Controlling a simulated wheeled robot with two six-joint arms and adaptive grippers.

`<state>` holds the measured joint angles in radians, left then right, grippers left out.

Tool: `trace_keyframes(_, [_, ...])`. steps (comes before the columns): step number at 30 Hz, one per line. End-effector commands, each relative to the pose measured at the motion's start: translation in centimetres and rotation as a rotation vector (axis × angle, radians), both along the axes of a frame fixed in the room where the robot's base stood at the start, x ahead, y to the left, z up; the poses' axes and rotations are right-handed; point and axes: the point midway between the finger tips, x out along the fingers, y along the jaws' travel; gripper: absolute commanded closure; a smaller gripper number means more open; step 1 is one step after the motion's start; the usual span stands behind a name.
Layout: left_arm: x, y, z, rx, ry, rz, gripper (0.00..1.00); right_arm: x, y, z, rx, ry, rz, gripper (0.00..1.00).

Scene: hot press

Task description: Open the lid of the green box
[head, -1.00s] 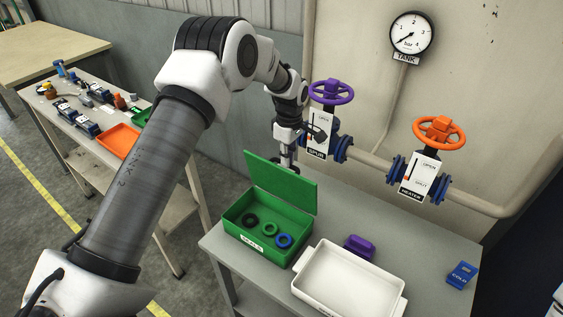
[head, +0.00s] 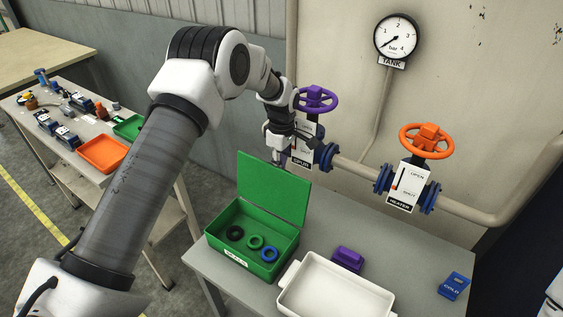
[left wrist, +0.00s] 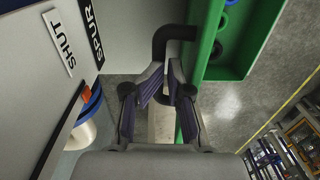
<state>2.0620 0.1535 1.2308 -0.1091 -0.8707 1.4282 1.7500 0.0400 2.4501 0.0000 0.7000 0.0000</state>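The green box (head: 222,243) stands on the grey table with its lid (head: 272,190) raised, well clear of the opening. Black, green and blue rings lie inside the box. My left gripper (head: 281,160) is behind the raised lid, its fingertips partly hidden by it in the head view. In the left wrist view, the lid (left wrist: 207,45) shows nearly edge-on. A black bent handle (left wrist: 165,38) stands out from it and runs between the nearly closed fingers of my left gripper (left wrist: 164,72). My right gripper is not in view.
Close behind my left gripper are a purple valve (head: 314,98) and its pipe. An orange valve (head: 426,140) is farther right. A white tray (head: 290,277), purple block (head: 347,258) and blue block (head: 454,285) stand on the table. A side table at left holds an orange tray (head: 103,153).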

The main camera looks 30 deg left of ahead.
Motion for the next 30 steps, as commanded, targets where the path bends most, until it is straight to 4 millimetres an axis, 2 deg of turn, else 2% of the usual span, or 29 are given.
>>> trace_keyframes(1, [-1.1, -0.1, -1.6, -0.004, 0.037, 0.000, 0.61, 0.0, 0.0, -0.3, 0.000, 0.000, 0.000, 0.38])
trace_keyframes(14, [-0.7, -0.1, -0.6, -0.002, 0.023, -0.001, 0.61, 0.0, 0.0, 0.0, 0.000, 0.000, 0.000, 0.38])
trace_keyframes(17, [-0.5, 0.0, 0.8, -0.001, 0.021, -0.001, 0.61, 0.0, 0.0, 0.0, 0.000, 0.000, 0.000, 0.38])
trace_keyframes(27, [0.1, 0.0, 8.8, -0.003, 0.027, 0.000, 0.61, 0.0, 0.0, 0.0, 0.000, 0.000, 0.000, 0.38])
trace_keyframes(30, [0.2, 0.0, 10.1, -0.004, 0.029, 0.000, 0.61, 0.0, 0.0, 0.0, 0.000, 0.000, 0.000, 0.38])
